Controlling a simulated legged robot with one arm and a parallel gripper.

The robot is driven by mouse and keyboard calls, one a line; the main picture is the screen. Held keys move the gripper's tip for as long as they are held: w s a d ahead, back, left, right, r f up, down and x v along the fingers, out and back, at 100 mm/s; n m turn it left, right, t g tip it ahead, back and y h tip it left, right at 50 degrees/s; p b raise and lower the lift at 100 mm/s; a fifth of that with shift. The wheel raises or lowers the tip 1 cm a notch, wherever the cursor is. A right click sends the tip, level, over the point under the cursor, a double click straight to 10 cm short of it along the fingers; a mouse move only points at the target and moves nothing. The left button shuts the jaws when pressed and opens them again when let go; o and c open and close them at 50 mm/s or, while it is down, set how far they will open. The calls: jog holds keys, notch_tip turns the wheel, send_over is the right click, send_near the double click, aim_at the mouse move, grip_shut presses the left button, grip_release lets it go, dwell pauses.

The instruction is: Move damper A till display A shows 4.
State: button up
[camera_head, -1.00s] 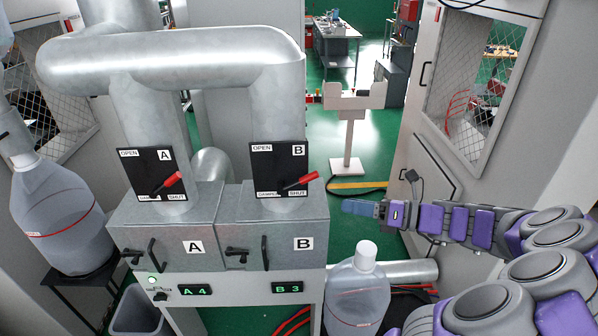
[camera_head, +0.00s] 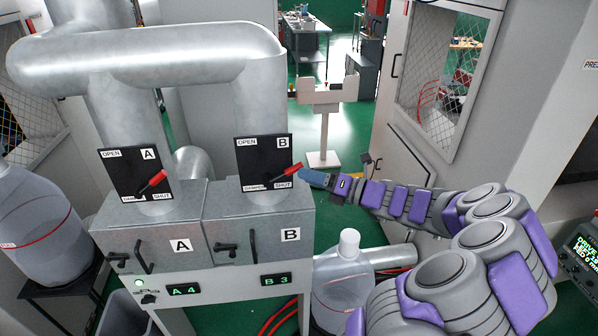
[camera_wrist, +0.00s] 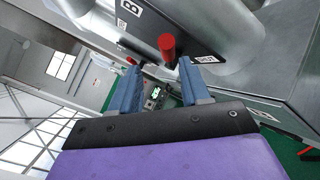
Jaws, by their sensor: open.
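Damper A has a red-tipped lever (camera_head: 153,181) on a black plate (camera_head: 124,165), at the lower right near SHUT. Display A (camera_head: 184,290) reads 4. Damper B's red lever (camera_head: 287,172) sits on its own plate (camera_head: 258,152), also near SHUT. Display B (camera_head: 276,280) reads 3. My gripper (camera_head: 308,176) is at the right edge of plate B, close to lever B. In the wrist view, my gripper (camera_wrist: 160,66) is open, and red lever B (camera_wrist: 167,46) stands just ahead between the blue fingertips; I cannot tell whether they touch it.
Grey metal ducts (camera_head: 145,60) rise above the cabinet (camera_head: 140,240), which has black door handles. A clear jug (camera_head: 345,285) stands right of the cabinet, below my arm. Another jug (camera_head: 35,230) stands at the left. Green floor is open behind.

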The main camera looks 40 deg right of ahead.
aim_at(296, 171)
jog(key=w, duration=0.4)
jog(key=shift+w+d+f, duration=0.3)
jog(key=shift+d+f, duration=0.05)
jog(key=shift+d, duration=0.35)
jog(key=shift+w+a, duration=0.15)
jog(key=shift+a, duration=0.15)
jog(key=shift+a+r, duration=0.15)
jog(key=shift+a, duration=0.45)
jog(key=shift+a+r, duration=0.15)
jog(key=shift+a, duration=0.45)
jog(key=c, duration=0.3)
jog(key=shift+d+f, duration=0.1)
jog(key=shift+d, duration=0.05)
jog(key=c, duration=0.3)
jog(key=shift+d, duration=0.3)
grip_shut()
